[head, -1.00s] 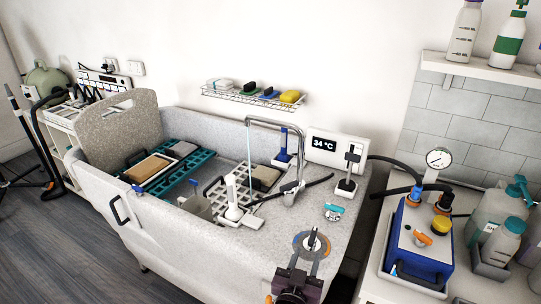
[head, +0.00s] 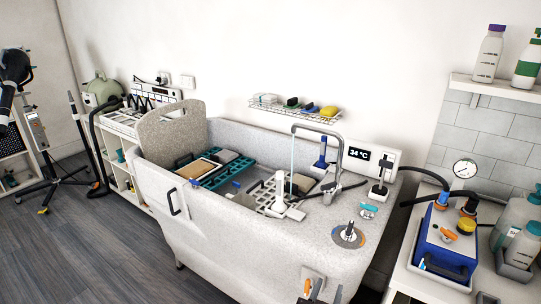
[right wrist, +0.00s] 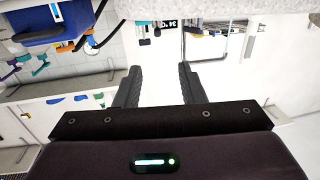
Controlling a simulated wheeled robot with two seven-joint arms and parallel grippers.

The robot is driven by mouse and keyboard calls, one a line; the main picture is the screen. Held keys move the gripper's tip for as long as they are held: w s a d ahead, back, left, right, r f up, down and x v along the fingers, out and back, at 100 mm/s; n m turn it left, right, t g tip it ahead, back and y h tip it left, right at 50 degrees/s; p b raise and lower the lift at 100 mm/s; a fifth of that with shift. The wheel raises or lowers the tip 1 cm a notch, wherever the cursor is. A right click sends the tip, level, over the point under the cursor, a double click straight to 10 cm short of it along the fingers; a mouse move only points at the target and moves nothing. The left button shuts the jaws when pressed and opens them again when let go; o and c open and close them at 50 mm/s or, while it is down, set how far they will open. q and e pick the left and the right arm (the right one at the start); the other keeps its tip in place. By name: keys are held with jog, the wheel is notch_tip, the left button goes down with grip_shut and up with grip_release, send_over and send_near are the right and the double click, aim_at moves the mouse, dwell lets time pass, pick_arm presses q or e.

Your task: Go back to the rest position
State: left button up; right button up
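My right gripper (head: 320,286) is at the bottom edge of the head view, mostly cut off, in front of the near right corner of the speckled grey grooming tub (head: 230,240). In the right wrist view its two dark fingers (right wrist: 158,78) stand apart with nothing between them. That view looks upside down, with the tub's grey surface along the top. My left gripper is not in view.
The tub holds a teal rack (head: 228,172), and a tap (head: 340,160) stands at its back. A blue pump unit (head: 447,240) and bottles stand on the right counter. A tripod stand (head: 75,150) is at the left. Dark floor (head: 90,250) lies open in front.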

jog(key=s+d+f+n+g+y, duration=0.15)
jog(key=s+f, duration=0.25)
jog(key=f, duration=0.7)
jog(key=s+f+n+g+y, duration=0.2)
jog(key=s+f+n+g, duration=0.15)
jog(key=f, duration=0.65)
jog(key=s+d+f+n+g+y, duration=0.15)
jog(key=s+f, duration=0.25)
jog(key=f, duration=0.7)
jog(key=s+d+f+g+y, duration=0.1)
jog(key=s+f, duration=0.4)
jog(key=s, duration=0.5)
jog(key=s+d+f+g, duration=0.3)
jog(key=s+f, duration=0.3)
jog(key=s, duration=0.4)
jog(key=s+d+f+g+y, duration=0.1)
jog(key=s+f+g, duration=0.3)
jog(key=s, duration=0.6)
notch_tip(320, 180, down, 2)
jog(key=shift+s+d+f+n+g+y+b, duration=0.1)
jog(key=shift+s+d+n+g+y+b, duration=0.25)
jog(key=shift+d, duration=0.4)
